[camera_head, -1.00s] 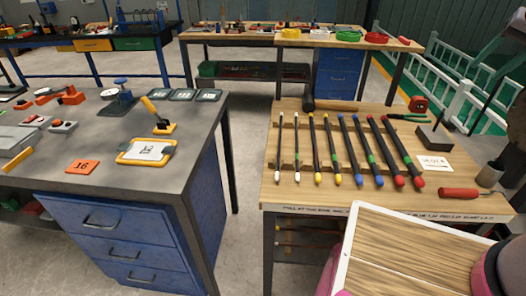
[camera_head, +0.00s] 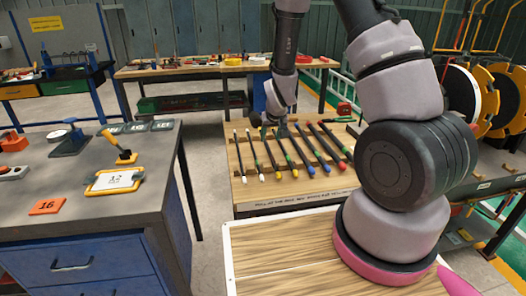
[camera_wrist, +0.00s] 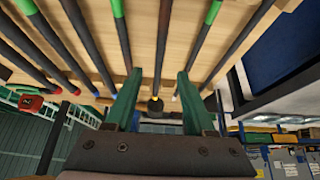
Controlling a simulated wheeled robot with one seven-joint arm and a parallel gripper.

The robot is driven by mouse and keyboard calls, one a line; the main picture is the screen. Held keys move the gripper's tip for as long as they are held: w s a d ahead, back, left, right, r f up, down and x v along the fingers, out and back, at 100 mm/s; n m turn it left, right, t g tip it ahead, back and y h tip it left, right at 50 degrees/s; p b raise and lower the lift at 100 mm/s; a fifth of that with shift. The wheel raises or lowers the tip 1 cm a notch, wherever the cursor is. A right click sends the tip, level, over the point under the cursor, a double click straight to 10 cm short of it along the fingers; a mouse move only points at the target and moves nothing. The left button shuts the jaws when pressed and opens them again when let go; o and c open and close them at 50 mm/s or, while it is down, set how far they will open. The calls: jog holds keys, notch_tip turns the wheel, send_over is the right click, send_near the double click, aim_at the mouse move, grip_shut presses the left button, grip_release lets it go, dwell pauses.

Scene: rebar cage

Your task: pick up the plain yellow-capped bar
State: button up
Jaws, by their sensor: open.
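The plain yellow-capped bar (camera_head: 273,160) is a dark bar lying on the wooden bench (camera_head: 240,200), its near yellow cap showing in the head view. Its far part is hidden by my gripper (camera_head: 270,130), which is over the far ends of the bars. In the wrist view, my gripper (camera_wrist: 159,80) has its two green fingers apart. A dark bar (camera_wrist: 162,45) with a yellow end and no visible green band lines up between them. A gap shows on both sides, and nothing is held.
A green-banded yellow-capped bar (camera_head: 289,160) lies close to the right. White-capped bars (camera_head: 257,160) lie to the left, blue- and red-capped bars (camera_head: 335,143) further right. In the wrist view, green-banded bars flank the fingers. A grey workbench (camera_head: 90,185) stands at the left.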

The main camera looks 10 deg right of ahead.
aim_at(268, 147)
jog(key=x, duration=0.6)
jog(key=shift+f, duration=0.35)
grip_shut()
dwell(1.1)
